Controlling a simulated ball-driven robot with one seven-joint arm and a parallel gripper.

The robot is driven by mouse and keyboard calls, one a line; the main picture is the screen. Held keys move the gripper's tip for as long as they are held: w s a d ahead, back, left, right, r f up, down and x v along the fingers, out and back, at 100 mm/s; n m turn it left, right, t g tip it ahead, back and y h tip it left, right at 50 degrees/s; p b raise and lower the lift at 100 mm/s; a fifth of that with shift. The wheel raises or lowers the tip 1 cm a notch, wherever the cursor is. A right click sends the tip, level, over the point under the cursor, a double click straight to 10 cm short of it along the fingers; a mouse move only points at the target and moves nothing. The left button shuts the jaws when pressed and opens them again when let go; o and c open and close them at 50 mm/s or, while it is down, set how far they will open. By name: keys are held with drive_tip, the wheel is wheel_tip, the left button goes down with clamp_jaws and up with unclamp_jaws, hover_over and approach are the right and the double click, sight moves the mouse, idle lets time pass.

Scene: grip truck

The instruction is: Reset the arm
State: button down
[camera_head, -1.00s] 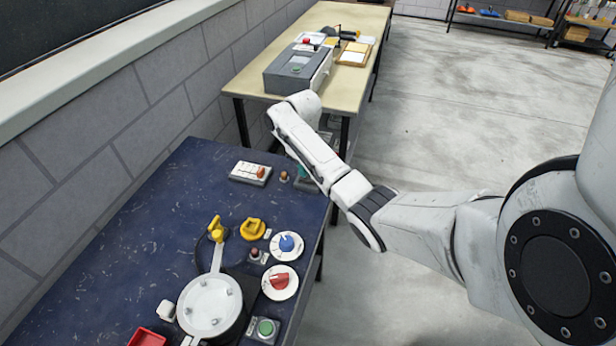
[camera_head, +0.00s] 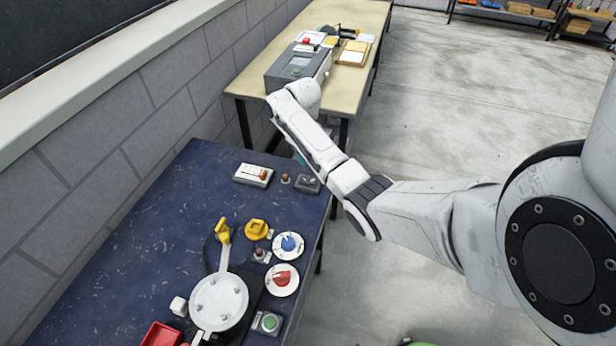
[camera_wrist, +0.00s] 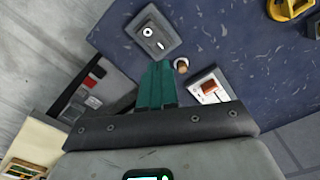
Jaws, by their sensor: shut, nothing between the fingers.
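My gripper (camera_wrist: 157,85) shows in the wrist view as two green fingers side by side, shut with nothing between them. It points at the blue table (camera_wrist: 228,45), near a grey box with a round switch (camera_wrist: 153,33), a small brown knob (camera_wrist: 181,65) and a white switch box with a red-brown rocker (camera_wrist: 210,88). I cannot tell the height of the fingertips above the table. In the head view my white arm reaches from the right to the table's far right corner, and its forearm hides most of the gripper.
The blue table (camera_head: 130,240) also holds a round white plate device (camera_head: 219,302), a blue knob (camera_head: 289,243), a red knob (camera_head: 282,279), a green button (camera_head: 270,322) and a red tray (camera_head: 161,335). A beige table (camera_head: 250,80) with a grey machine (camera_head: 290,68) stands beyond.

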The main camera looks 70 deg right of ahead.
idle(0.5)
drive_tip(key=w+a+f+n+t, duration=0.1)
drive_tip(key=w+a+n+t, duration=0.1)
drive_tip(key=a, duration=1.2)
drive_tip(key=w+a+f+n+t, duration=0.1)
drive_tip(key=w+a, duration=0.1)
drive_tip(key=a, duration=1.2)
drive_tip(key=s+a+r+n+t, duration=0.2)
drive_tip(key=s+a+r, duration=0.3)
drive_tip(key=s+a, duration=0.5)
drive_tip(key=s+d+f+g+b, duration=0.2)
drive_tip(key=s+f+g+b, duration=0.2)
drive_tip(key=s+f, duration=0.5)
drive_tip(key=s, duration=0.2)
drive_tip(key=shift+s+d+f+m, duration=0.3)
drive_tip(key=shift+d+m, duration=0.05)
drive_tip(key=shift+m, duration=0.05)
